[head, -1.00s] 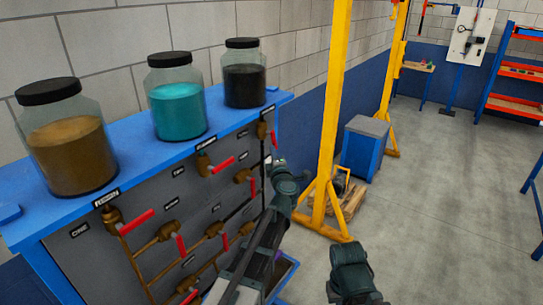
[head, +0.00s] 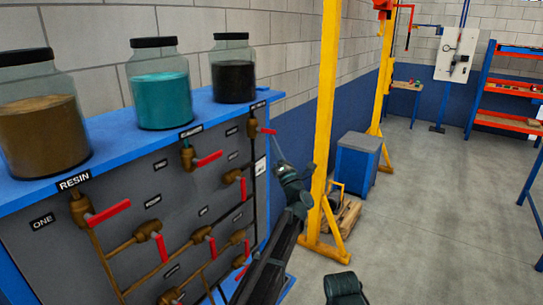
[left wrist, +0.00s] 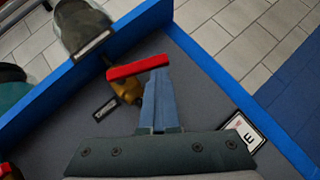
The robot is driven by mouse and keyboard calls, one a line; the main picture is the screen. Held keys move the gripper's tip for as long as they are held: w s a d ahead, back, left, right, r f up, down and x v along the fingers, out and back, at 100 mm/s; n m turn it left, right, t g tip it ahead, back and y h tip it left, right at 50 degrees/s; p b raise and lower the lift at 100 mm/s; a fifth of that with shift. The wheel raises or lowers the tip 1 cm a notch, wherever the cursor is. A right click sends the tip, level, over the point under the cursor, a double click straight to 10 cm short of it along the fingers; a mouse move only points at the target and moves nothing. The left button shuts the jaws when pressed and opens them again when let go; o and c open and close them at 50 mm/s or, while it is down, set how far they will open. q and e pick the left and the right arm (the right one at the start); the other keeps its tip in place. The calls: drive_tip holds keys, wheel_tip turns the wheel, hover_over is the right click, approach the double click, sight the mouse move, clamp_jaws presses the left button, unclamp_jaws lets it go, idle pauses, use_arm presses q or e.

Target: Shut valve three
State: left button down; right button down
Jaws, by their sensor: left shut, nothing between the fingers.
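The grey panel (head: 110,235) carries several brass valves with red handles. One valve, beside the plate reading ONE (head: 42,221), sits under the RESIN label. No label reading three is legible. The top right valve (head: 253,127) sits below the black jar, its red handle (head: 268,131) pointing right. My left gripper (head: 276,152) is shut and empty just below and right of that handle. In the left wrist view its fingers (left wrist: 156,90) reach up to a red handle (left wrist: 138,66) on a brass valve body; whether they touch cannot be told.
Jars of tan (head: 42,125), teal (head: 160,100) and black (head: 234,77) material stand on the blue shelf (head: 110,125). A yellow post (head: 325,120) and a blue cabinet (head: 357,165) stand right of the panel. The floor further right is open.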

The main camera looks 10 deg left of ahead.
use_arm(q)
drive_tip(key=n+g+y, duration=0.1)
drive_tip(key=n, duration=0.1)
drive_tip(key=w+r+n+y, duration=0.1)
drive_tip(key=n, duration=0.1)
drive_tip(key=n+g+y, duration=0.1)
drive_tip(key=y, duration=0.1)
drive_tip(key=shift+w+d+r+n+g, duration=0.3)
drive_tip(key=shift+r+n, duration=0.05)
drive_tip(key=shift+n, duration=0.05)
idle(0.4)
